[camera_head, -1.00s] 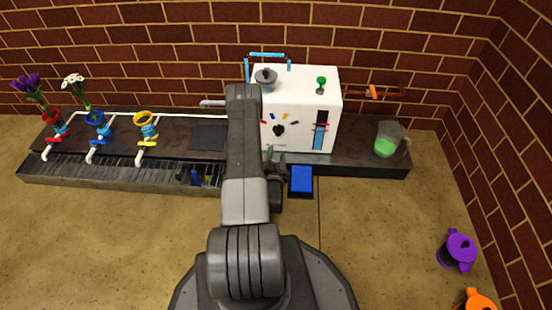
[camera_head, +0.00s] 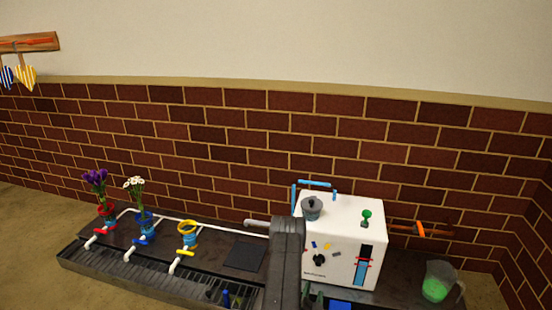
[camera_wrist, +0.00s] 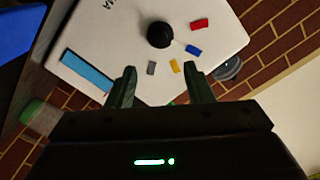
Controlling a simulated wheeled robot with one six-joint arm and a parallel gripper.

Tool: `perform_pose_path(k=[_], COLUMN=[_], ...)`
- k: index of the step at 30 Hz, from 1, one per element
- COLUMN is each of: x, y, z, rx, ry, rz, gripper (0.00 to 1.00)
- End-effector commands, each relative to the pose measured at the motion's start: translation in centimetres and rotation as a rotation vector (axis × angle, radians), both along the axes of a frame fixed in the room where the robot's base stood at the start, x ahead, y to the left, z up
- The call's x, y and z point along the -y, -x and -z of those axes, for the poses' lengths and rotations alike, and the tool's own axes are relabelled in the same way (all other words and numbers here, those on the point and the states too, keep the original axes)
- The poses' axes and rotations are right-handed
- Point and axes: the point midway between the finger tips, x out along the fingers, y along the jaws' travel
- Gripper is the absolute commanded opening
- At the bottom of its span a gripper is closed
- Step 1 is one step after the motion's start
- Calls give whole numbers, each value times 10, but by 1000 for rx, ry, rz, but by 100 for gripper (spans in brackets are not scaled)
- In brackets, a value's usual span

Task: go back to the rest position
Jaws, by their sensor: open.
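My gripper (camera_wrist: 162,88) is open and empty in the wrist view, its two dark green fingers spread apart. The white machine's front (camera_wrist: 95,38), with a black knob (camera_wrist: 160,35) and small coloured marks, lies beyond the fingers. In the head view my arm stands at the lower middle, in front of the left side of the white machine (camera_head: 335,225).
Purple flowers (camera_head: 96,182) and white flowers (camera_head: 135,185) stand in red and blue holders; a yellow holder (camera_head: 187,229) is empty. A jug with green liquid (camera_head: 437,283) stands right of the machine. A blue block (camera_head: 341,305) shows at the bottom edge. Brick walls close the back and right.

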Motion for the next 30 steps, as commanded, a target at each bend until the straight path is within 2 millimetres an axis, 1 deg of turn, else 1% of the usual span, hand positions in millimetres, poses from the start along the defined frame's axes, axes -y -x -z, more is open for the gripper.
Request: perform_pose_path(k=[5, 12, 18, 21, 24, 30], x=[9, 22, 31, 34, 36, 36], y=[-29, -75, -108, -118, -125, -124], z=[1, 2, 1, 1, 0, -1], rx=[6, 6, 6, 3, 2, -4], ry=[2, 1, 2, 2, 2, 21], rz=[2, 0, 1, 0, 0, 0], gripper=[47, 47, 47, 47, 47, 47])
